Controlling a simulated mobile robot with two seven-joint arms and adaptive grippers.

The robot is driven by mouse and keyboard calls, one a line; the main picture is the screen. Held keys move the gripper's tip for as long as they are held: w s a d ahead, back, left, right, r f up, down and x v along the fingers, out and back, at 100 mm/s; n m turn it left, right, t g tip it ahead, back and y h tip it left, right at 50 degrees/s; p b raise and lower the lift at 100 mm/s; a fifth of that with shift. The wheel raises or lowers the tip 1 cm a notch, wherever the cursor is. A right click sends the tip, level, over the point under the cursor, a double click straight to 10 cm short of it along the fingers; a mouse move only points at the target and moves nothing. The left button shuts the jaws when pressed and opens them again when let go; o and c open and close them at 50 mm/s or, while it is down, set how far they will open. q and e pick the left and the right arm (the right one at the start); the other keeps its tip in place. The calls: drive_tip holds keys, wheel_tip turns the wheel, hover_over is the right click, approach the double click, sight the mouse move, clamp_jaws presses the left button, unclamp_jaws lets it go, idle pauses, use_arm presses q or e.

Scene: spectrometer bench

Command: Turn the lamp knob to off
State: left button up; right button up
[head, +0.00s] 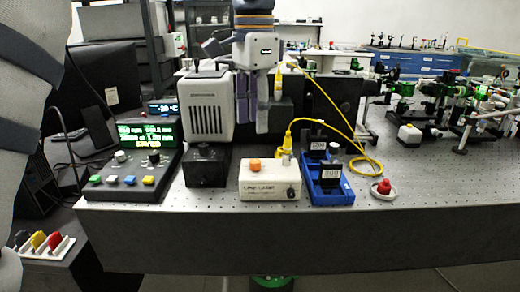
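A white box (262,187) with black lettering stands near the front edge of the bench in the head view. It has an orange button (254,165) on top and a dark round knob (291,193) at its front right. The lettering is too small to read surely, and I cannot tell which knob is the lamp's or how it is set. My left gripper (253,125) hangs fingers down from the top, behind and above the white box. Its two purple fingers stand slightly apart, with nothing seen between them. My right gripper is not in view.
A control panel (127,182) with lit displays and knobs stands left, beside a black box (207,167). A blue holder (334,192) and a red button (383,187) are to the right. A yellow cable (345,133) loops behind. The bench's front right (440,190) is clear.

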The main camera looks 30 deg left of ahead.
sight(255, 161)
use_arm(q)
wheel_tip(255, 161, down, 9)
drive_tip(key=shift+r, duration=0.1)
clamp_jaws()
